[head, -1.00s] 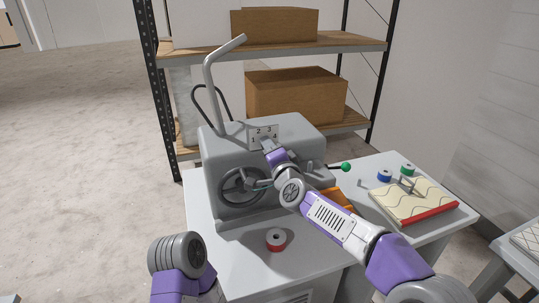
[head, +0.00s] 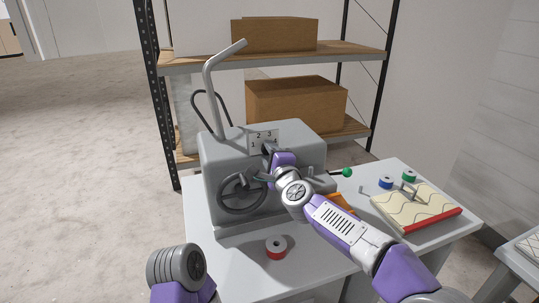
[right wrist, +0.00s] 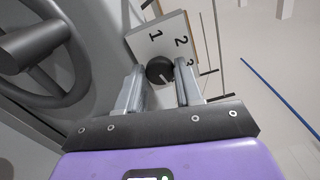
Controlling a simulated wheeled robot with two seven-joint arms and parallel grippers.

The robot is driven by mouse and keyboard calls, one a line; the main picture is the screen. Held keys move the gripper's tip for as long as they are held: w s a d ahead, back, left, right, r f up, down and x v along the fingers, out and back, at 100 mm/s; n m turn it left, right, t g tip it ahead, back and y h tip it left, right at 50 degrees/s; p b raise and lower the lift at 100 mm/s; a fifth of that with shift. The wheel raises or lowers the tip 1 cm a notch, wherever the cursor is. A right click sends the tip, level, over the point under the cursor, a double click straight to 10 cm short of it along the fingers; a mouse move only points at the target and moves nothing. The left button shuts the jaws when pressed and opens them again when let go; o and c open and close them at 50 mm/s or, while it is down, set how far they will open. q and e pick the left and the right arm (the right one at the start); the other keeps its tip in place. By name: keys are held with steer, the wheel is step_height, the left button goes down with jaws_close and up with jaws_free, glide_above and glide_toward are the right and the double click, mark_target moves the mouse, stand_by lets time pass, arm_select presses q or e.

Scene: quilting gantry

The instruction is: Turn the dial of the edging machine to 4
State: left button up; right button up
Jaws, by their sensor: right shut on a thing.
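The edging machine (head: 225,160) is a grey housing on a white table, with a number plate (head: 258,137) on its front marked 1 to 4. My right gripper (head: 269,150) reaches its front and hides the dial in the head view. In the right wrist view, the round black dial (right wrist: 158,68) sits between the fingertips of my right gripper (right wrist: 160,85), which is shut on it. A light mark on the dial points to the lower right, toward the right finger. The plate (right wrist: 168,40) shows 1, 2 and part of 3 there; 4 is hidden. My left gripper is out of view.
A dark handwheel (head: 241,194) is left of the dial, close to my right arm. A green-knobbed lever (head: 346,172) sticks out right. A red spool (head: 276,248) stands in front; a quilted pad (head: 415,208) lies right. A shelf (head: 270,55) stands behind.

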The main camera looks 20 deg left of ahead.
steer(key=shift+r, duration=0.1)
steer(key=o, duration=1)
steer(key=shift+s+d, duration=0.1)
steer(key=b+v, duration=0.2)
steer(key=v, duration=0.5)
steer(key=shift+s+d, duration=0.1)
steer(key=shift+s, duration=0.05)
